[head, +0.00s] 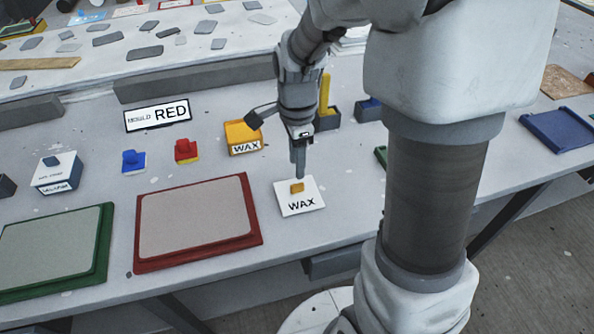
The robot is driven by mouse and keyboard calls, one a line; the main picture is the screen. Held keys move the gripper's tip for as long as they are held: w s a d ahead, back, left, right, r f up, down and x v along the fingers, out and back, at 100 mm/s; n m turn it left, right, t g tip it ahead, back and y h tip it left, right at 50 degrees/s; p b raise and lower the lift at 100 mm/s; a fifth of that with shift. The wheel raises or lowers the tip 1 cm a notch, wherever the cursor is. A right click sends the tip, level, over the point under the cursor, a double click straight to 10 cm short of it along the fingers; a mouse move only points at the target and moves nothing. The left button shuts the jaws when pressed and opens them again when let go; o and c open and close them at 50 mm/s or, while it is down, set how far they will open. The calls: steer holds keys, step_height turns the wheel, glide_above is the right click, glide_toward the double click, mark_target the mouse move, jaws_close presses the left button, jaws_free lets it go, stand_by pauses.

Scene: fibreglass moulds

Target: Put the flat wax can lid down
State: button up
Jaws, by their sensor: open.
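A flat white square marked WAX (301,206) lies on the table, below my gripper. A small yellow block (297,187) is on it, like a knob; I cannot tell whether the two are one piece, the wax can lid. My gripper (300,175) points straight down, open, with its fingertips just above or beside the yellow block. I cannot tell whether they touch it. The yellow wax can (242,134), with a white WAX label on its front, stands behind and to the left.
A red-framed mould (197,224) and a green-framed mould (55,248) lie to the left. A MOULD RED sign (158,114), a blue block (133,162) and a red block (186,151) are behind them. A blue tray (560,131) is at the right.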

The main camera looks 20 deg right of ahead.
steer(key=s+r+n+t, duration=0.1)
steer(key=s+r+n, duration=0.25)
steer(key=r, duration=0.35)
steer(key=s+r+n+t, duration=0.2)
steer(key=s+r+n, duration=0.1)
steer(key=r+n, duration=0.25)
steer(key=s+r+n+t, duration=0.2)
steer(key=s+r+n, duration=0.2)
steer(key=s+n, duration=0.4)
steer(key=shift+n+t+p, duration=0.3)
steer(key=shift+n+p, duration=0.1)
steer(key=shift+n, duration=0.1)
steer(key=shift+s+r, duration=0.1)
steer(key=shift+r, duration=0.1)
step_height(320, 180, up, 6)
steer(key=p, duration=0.6)
steer(key=shift+f, duration=0.1)
